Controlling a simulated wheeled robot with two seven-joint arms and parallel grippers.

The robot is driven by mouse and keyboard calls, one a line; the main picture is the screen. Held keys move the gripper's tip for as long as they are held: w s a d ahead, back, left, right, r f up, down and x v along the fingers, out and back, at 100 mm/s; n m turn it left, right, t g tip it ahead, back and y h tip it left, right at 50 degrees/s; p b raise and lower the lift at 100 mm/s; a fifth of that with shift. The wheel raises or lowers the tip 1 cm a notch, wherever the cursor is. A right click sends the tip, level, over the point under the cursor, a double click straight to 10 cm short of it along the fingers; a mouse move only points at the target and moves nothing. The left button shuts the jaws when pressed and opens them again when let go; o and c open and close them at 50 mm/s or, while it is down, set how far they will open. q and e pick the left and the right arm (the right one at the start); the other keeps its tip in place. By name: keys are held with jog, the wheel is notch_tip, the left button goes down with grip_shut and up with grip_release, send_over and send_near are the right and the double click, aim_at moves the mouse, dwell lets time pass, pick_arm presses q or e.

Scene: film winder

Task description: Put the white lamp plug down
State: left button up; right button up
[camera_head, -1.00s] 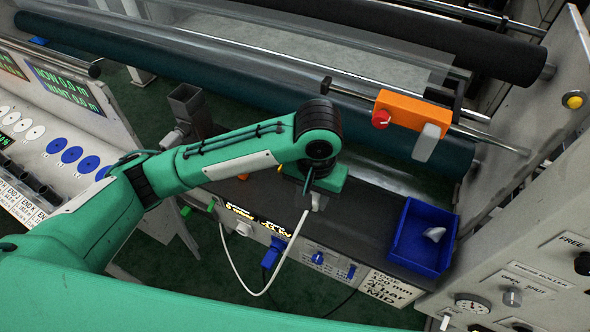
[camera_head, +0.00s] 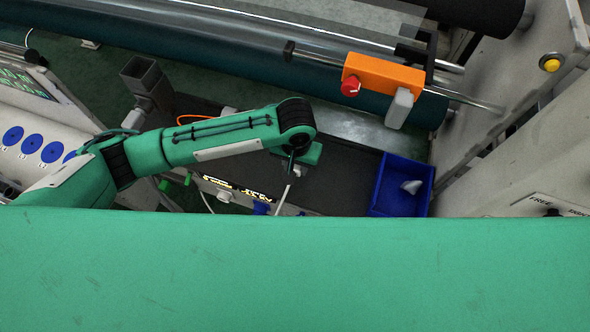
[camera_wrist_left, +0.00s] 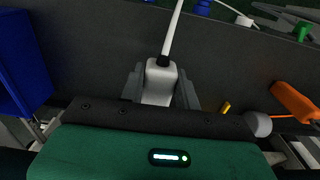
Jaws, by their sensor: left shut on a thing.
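The white lamp plug (camera_wrist_left: 160,80) is between the fingers of my left gripper (camera_wrist_left: 160,92) in the left wrist view, with its white cable (camera_wrist_left: 173,32) running away from it. In the head view my left gripper (camera_head: 297,178) is over the dark bench top (camera_head: 340,180), left of the blue bin. The plug is mostly hidden there by the gripper, and the white cable (camera_head: 281,200) hangs toward the bench's front edge. I cannot tell whether the plug touches the bench. My right gripper is not in view.
A blue bin (camera_head: 376,190) with a pale piece (camera_head: 411,187) inside stands at the bench's right end. An orange block (camera_head: 383,72) with a red knob (camera_head: 350,87) sits on a bar behind. An orange-handled tool (camera_wrist_left: 292,101) lies on the bench. Bare bench lies between gripper and bin.

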aim_at(296, 166)
pick_arm(q)
jog(key=shift+f+p, duration=0.5)
jog(key=shift+f, duration=2.55)
jog(key=o, duration=1.1)
jog(key=shift+f, duration=0.15)
jog(key=shift+c, duration=0.2)
notch_tip(296, 166, up, 12)
jog(key=shift+r+b, duration=0.15)
jog(key=shift+b, duration=1)
jog(key=shift+s+d, duration=0.1)
jog(key=shift+s, duration=0.05)
